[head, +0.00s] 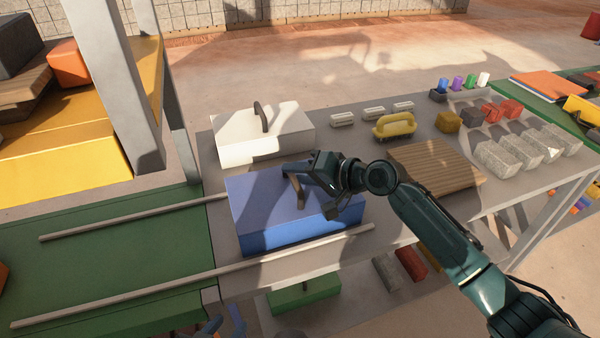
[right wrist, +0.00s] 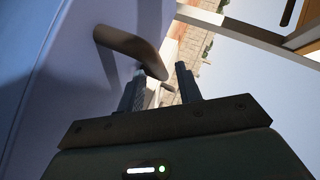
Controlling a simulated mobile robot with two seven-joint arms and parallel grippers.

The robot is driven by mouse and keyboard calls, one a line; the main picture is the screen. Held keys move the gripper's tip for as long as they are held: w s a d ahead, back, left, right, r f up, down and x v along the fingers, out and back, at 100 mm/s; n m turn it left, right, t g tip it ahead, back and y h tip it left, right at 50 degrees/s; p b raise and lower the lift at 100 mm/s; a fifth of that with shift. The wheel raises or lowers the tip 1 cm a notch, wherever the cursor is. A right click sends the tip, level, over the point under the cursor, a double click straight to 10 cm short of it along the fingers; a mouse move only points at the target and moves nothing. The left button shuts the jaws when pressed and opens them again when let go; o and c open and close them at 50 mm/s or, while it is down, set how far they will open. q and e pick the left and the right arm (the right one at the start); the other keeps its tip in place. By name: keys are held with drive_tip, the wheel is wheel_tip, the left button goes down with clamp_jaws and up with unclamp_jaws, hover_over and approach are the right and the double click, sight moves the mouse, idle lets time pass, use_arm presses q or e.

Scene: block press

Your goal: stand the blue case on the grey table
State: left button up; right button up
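The blue case (head: 262,210) lies on the grey table (head: 213,180), broad face up, at the table's left end. Its brown handle (head: 292,188) stands up from that top face. My right gripper (head: 305,172) is at the handle, just above the case. In the right wrist view, the fingers (right wrist: 160,85) are apart. The handle's end (right wrist: 145,58) shows just ahead of the fingertips, and the case's blue face (right wrist: 70,70) fills the left. I cannot tell whether the handle is between the fingers. My left gripper is not seen in either view.
A white case (head: 275,125) stands behind the blue one.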

drive_tip(key=shift+r, duration=0.15)
drive_tip(key=v, duration=1.2)
